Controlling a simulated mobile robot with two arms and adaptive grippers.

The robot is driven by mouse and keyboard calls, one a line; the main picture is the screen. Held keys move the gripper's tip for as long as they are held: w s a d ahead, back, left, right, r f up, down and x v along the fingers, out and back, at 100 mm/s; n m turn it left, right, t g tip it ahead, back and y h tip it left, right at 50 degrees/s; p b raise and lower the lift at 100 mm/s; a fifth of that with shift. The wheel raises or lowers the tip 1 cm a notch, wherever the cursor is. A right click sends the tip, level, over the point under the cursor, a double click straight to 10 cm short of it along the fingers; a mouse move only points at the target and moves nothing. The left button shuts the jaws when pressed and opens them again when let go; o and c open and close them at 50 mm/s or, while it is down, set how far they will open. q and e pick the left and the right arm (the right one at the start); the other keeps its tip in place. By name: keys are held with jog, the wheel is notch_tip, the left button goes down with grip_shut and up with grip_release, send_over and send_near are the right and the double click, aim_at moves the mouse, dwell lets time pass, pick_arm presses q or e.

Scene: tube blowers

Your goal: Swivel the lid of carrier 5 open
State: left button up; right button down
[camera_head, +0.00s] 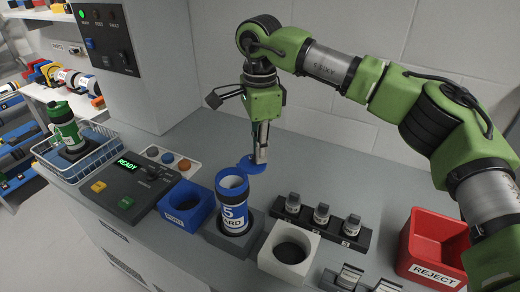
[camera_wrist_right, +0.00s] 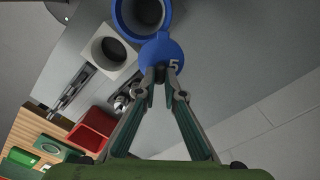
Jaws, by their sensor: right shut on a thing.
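Carrier 5 (camera_head: 233,205) is a blue tube with a white label, upright in a dark grey square holder (camera_head: 238,243). Its top is open, and its blue lid (camera_head: 248,165) is swung out to the side towards the wall, still at the rim. In the right wrist view the lid (camera_wrist_right: 160,52), marked 5, lies beside the open mouth of the carrier (camera_wrist_right: 142,14). My right gripper (camera_head: 260,158) reaches down from above. Its fingertips (camera_wrist_right: 161,76) are closed together at the lid's outer part; the exact grip is partly hidden. My left gripper is not in view.
A blue holder (camera_head: 186,206) and a white holder (camera_head: 289,251) flank the carrier's holder. A black rack (camera_head: 320,221) with small vials and a red reject bin (camera_head: 432,247) stand right. A control panel reading READY (camera_head: 127,184) and a wire basket (camera_head: 70,155) are left.

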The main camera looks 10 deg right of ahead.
dwell(0.3)
jog(key=c, duration=2.1)
grip_release()
jog(key=shift+c, duration=0.2)
jog(key=shift+r, duration=0.1)
notch_tip(320, 180, up, 12)
